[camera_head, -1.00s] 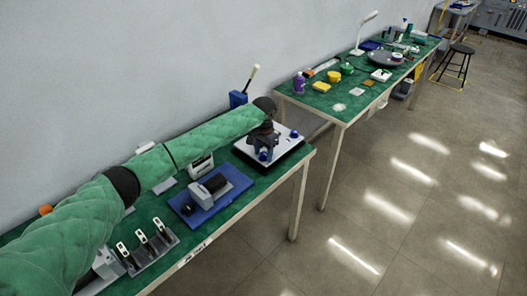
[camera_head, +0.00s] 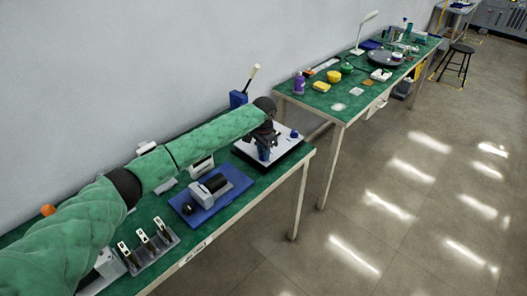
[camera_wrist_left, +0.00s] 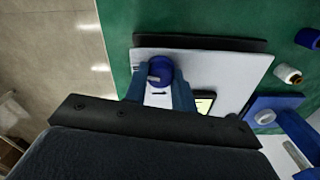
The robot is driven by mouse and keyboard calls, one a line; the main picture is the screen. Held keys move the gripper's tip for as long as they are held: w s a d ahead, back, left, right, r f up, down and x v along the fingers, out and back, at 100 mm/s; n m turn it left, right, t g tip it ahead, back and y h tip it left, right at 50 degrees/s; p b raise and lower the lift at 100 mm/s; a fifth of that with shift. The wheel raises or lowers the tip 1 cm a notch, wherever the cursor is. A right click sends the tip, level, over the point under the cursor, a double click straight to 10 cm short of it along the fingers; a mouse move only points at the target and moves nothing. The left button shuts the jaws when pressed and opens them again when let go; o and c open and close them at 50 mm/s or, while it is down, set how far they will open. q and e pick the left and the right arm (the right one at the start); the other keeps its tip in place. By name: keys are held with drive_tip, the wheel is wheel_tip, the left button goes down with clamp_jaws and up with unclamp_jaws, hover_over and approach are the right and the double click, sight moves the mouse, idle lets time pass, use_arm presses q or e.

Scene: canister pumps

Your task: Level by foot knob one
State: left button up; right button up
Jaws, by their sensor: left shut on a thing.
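A white levelling plate (camera_head: 286,148) with a dark edge lies at the right end of the near green table, and it also shows in the wrist view (camera_wrist_left: 225,70). A blue foot knob (camera_wrist_left: 160,69) stands at one corner of the plate in the wrist view. My left gripper (camera_head: 264,152) is over the plate's near side, its fingers shut on that knob from both sides. A small yellow-lit part (camera_wrist_left: 204,104) shows partly behind the gripper. My right gripper is not seen.
A blue plate with a grey and black pump unit (camera_head: 212,190) sits left of the white plate. A blue device with a lever (camera_head: 239,98) stands behind. A grey rack (camera_head: 150,248) is at the near left. A second cluttered table (camera_head: 345,100) stands beyond a gap.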

use_arm(q)
drive_tip(key=shift+r+m, duration=0.1)
drive_tip(key=shift+m, duration=0.4)
drive_tip(key=m, duration=0.2)
drive_tip(key=shift+m+p, duration=0.35)
drive_tip(key=shift+m, duration=0.05)
drive_tip(key=m, duration=0.3)
drive_tip(key=shift+m, duration=0.3)
drive_tip(key=m, duration=0.3)
drive_tip(key=shift+m, duration=1.1)
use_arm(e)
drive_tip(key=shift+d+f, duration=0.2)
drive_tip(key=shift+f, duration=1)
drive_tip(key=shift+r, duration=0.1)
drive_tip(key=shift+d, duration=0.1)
use_arm(q)
drive_tip(key=o, duration=1)
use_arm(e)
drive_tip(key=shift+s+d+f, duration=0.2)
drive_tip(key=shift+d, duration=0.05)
